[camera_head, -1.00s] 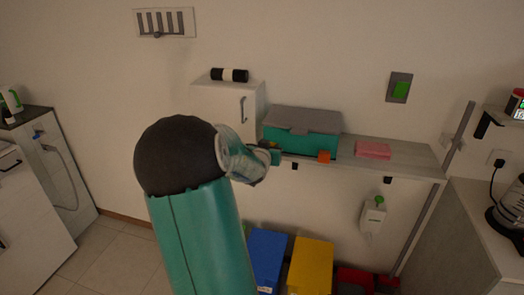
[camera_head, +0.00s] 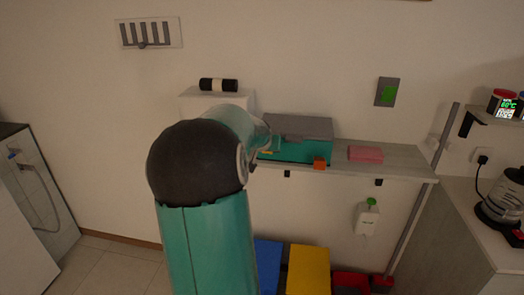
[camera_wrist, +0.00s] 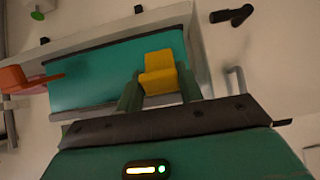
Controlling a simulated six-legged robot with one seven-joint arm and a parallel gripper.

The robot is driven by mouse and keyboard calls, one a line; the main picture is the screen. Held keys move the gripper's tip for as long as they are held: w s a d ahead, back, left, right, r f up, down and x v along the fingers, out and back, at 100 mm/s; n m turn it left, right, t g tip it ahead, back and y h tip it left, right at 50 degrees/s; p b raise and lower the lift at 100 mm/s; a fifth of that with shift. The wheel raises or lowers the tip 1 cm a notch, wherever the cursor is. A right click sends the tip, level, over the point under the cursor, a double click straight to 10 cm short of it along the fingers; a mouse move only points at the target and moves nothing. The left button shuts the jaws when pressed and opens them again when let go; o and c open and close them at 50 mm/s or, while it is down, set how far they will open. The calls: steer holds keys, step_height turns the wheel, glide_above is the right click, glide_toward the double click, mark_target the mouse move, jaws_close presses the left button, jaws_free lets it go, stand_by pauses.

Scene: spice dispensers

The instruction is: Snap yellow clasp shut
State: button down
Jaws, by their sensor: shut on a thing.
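A teal box with a grey lid (camera_head: 300,127) stands on the shelf, its lid lying over the body. Its teal side (camera_wrist: 90,77) fills the middle of the wrist view. The yellow clasp (camera_wrist: 158,72) is on this side, between the two fingers of my gripper (camera_wrist: 159,88), which are shut on it. In the head view my arm hides most of the gripper, and only a sliver of yellow shows by the box's left end. An orange clasp (camera_head: 319,162) is at the box's right; it also shows sticking out at the left of the wrist view (camera_wrist: 30,78).
The shelf (camera_head: 395,166) has a pink block (camera_head: 365,153) to the right of the box. A white cabinet (camera_head: 190,101) with a black-and-white roll (camera_head: 218,85) on top stands left of the box. Blue and yellow bins (camera_head: 308,268) are below. A green-topped bottle (camera_head: 367,218) hangs under the shelf.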

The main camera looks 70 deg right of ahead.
steer(key=shift+d+r+g+y, duration=0.35)
steer(key=shift+d+y, duration=0.35)
steer(key=shift+y, duration=0.55)
steer(key=shift+d+r+g+y, duration=0.15)
steer(key=shift+d+r+y, duration=0.45)
steer(key=shift+y, duration=0.65)
steer(key=shift+d+f, duration=0.1)
steer(key=c, duration=0.9)
jaws_free()
steer(key=shift+w, duration=0.1)
steer(key=shift+a+r, duration=0.2)
steer(key=shift+r, duration=0.2)
steer(key=v, duration=1.3)
steer(key=shift+d, duration=0.1)
